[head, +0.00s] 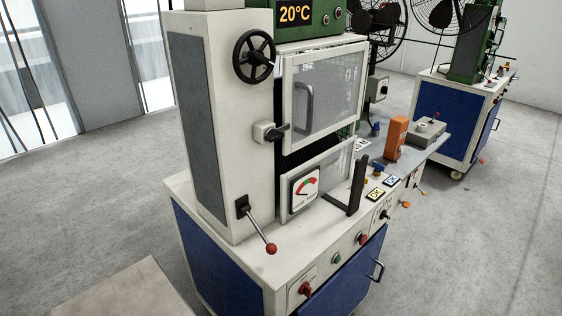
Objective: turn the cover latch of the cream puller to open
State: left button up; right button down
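The cream puller (225,150) stands in the middle of the head view on a cream and blue cabinet. Its cover (335,85) is a framed mesh window with a grey vertical handle (304,105), and it looks closed. The cover latch (277,132) is a short black lever on a cream block (262,131) at the left of the cover. The lever lies roughly level and reaches right toward the cover's frame. Neither of my grippers is in view.
A black handwheel (254,57) sits above the latch. A red-knobbed lever (263,235) sticks out below. An orange block (396,137) is farther right. Open floor lies left.

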aim_at(272, 135)
jog(key=i+l+u, duration=0.15)
jog(key=l+u, duration=0.35)
jog(key=l, duration=0.75)
jog(key=l+u, duration=0.45)
jog(key=l, duration=0.8)
